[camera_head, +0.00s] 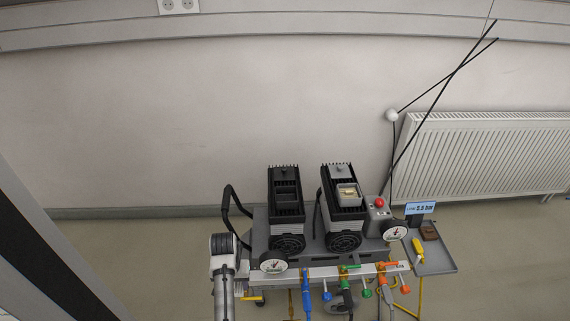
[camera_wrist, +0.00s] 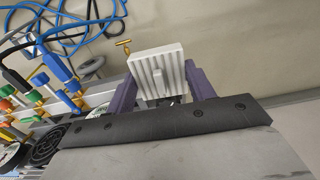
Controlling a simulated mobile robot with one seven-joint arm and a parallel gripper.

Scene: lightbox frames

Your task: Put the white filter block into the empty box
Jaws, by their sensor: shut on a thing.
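The white filter block (camera_wrist: 157,70), ribbed with a small raised tab, sits between the two purple fingers of my gripper (camera_wrist: 162,86) in the wrist view. The gripper is shut on it, off the floor. In the head view my arm and gripper end (camera_head: 223,250) stand at the lower left, left of the cart; the block cannot be made out there. The empty box (camera_head: 287,194) is the dark open housing on top of the left black machine. The box on the right machine (camera_head: 347,201) holds a tan block (camera_head: 348,193).
The grey cart (camera_head: 320,256) carries both machines, gauges and a front rail with coloured valves and hoses. A black handle (camera_head: 229,208) rises between my arm and the left machine. A side tray (camera_head: 436,263) and a display (camera_head: 420,208) stand at the right.

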